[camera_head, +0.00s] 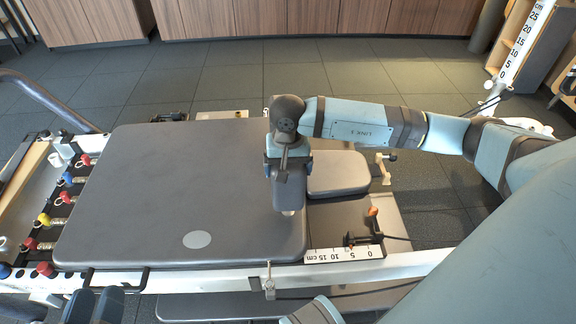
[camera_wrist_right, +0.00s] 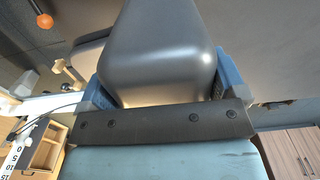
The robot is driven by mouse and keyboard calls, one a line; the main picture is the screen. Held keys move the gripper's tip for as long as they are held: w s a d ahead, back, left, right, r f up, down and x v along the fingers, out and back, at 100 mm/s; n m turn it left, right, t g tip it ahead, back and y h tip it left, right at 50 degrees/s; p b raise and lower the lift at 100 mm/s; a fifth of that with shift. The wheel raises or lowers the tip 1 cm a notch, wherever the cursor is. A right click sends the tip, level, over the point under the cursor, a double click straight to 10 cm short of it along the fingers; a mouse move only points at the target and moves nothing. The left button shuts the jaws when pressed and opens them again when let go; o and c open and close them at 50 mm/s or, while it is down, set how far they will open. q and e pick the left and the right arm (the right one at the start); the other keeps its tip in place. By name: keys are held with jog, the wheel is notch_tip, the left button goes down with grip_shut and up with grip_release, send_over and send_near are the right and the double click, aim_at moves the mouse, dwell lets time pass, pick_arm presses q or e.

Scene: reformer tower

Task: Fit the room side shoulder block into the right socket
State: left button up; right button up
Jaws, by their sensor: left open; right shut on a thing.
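My right gripper (camera_head: 288,160) comes in from the right and is shut on a dark grey padded block (camera_head: 289,192), above the head end of the carriage. A small pale piece shows at the block's lower end; I cannot tell whether it touches the carriage. In the right wrist view the block (camera_wrist_right: 158,55) fills the space between the blue fingers (camera_wrist_right: 160,88). The grey carriage (camera_head: 170,190) lies left of and beneath it. No socket shows clearly; the gripper and block cover that area. My left gripper (camera_head: 94,306) is open and empty at the bottom left edge.
A grey headrest pad (camera_head: 338,172) lies just right of the held block. A white bracket (camera_head: 384,168) and an orange-tipped lever (camera_head: 373,222) stand beyond it. The white front rail (camera_head: 210,279) carries a centimetre scale (camera_head: 343,253). Coloured spring ends (camera_head: 66,198) line the left.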

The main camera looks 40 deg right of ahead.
jog(key=shift+f+b, duration=0.95)
jog(key=shift+f, duration=0.3)
jog(key=shift+f+b, duration=0.75)
jog(key=shift+f, duration=0.25)
jog(key=o, duration=1.6)
jog(key=shift+f, duration=0.15)
